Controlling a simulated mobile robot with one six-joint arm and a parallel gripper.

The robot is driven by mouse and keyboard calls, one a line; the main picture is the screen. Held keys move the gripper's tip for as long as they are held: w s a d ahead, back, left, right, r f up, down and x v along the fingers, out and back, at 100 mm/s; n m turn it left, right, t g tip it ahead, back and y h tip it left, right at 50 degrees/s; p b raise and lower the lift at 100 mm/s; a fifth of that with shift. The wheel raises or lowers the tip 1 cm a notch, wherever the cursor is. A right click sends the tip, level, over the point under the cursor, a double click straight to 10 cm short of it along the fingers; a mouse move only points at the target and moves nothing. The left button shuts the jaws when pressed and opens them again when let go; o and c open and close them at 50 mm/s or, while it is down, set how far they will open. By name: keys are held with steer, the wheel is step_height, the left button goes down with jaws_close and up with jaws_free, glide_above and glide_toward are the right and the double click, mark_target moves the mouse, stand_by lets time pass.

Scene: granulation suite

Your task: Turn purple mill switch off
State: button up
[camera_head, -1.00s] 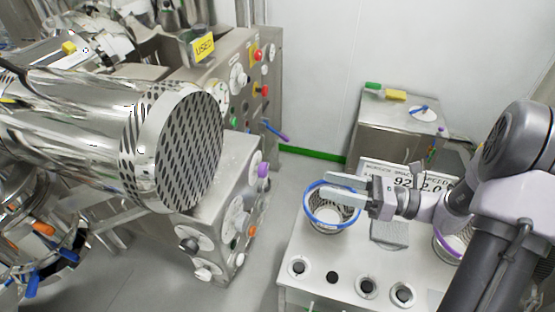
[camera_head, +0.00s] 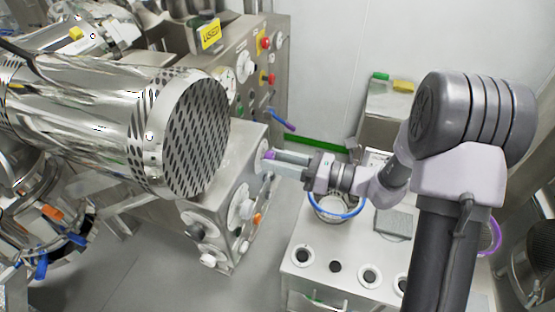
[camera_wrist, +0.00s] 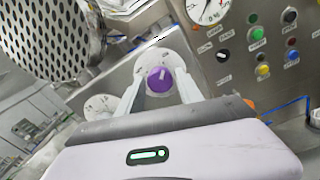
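The purple mill switch (camera_wrist: 160,80) is a round knob on a pale disc on the steel mill box. In the wrist view it lies between the tips of my gripper (camera_wrist: 160,88), whose two fingers are spread on either side of it. Whether the fingers touch the knob cannot be told. In the head view my gripper (camera_head: 278,163) reaches left to the box's upper right face, and a bit of the purple switch (camera_head: 269,155) shows at the fingertips.
A perforated steel drum (camera_head: 188,130) hangs close above and left of the mill box. An orange knob (camera_head: 257,218) sits lower on the box. A blue-rimmed container (camera_head: 340,208) stands on the white bench (camera_head: 318,272) below my arm. A gauge (camera_wrist: 208,10) and buttons are on the panel behind.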

jaws_close()
steer(key=shift+f+b, duration=0.1)
steer(key=shift+b, duration=0.25)
steer(key=n+b, duration=1.7)
steer(key=b, duration=0.8)
steer(key=shift+n, duration=0.4)
steer(key=shift+o, duration=2.2)
jaws_free()
